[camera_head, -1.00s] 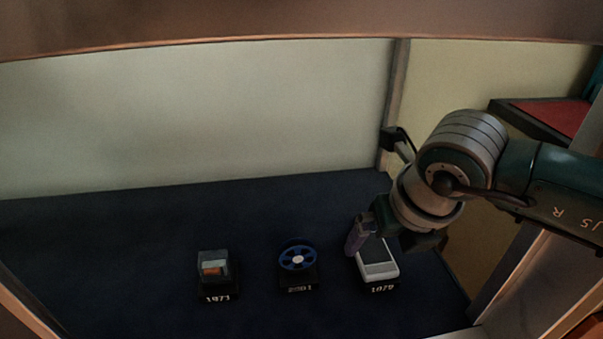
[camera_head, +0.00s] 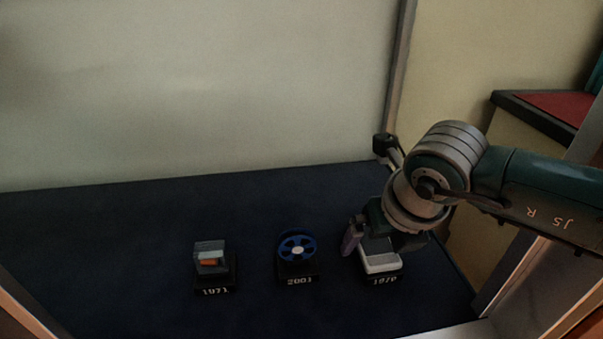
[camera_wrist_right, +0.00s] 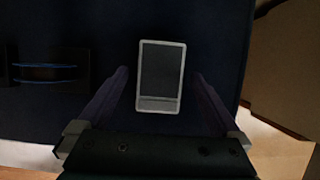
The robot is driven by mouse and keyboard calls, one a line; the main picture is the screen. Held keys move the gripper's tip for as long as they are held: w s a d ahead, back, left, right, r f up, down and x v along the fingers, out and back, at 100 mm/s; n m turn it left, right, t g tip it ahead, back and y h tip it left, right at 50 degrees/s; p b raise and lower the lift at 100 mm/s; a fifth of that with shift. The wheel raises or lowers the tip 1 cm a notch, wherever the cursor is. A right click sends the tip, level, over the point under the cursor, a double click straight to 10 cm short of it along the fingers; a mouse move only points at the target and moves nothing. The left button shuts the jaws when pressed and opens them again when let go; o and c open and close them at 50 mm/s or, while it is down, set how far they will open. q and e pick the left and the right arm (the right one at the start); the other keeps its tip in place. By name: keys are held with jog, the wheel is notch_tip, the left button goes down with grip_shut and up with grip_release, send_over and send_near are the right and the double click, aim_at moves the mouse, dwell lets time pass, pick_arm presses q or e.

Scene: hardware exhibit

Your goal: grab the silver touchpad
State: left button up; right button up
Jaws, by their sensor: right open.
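The silver touchpad (camera_head: 381,263) is a pale slab with a dark panel. It sits on a dark stand labelled 1976 at the right of the navy floor of the case. In the right wrist view the touchpad (camera_wrist_right: 160,102) lies between the two open fingers, with a gap on each side. My right gripper (camera_head: 374,243) is open and empty just above the touchpad and hides its upper part in the head view. I cannot tell the exact height left between them. My left gripper is not in view.
A blue fan-like wheel (camera_head: 297,247) stands on a stand labelled 2001 to the left. Further left is a grey block with an orange part (camera_head: 210,259) on a stand labelled 1971. A case post (camera_head: 398,80) rises behind my right arm. The floor at the left is clear.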

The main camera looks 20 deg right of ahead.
jog(key=c, duration=1.4)
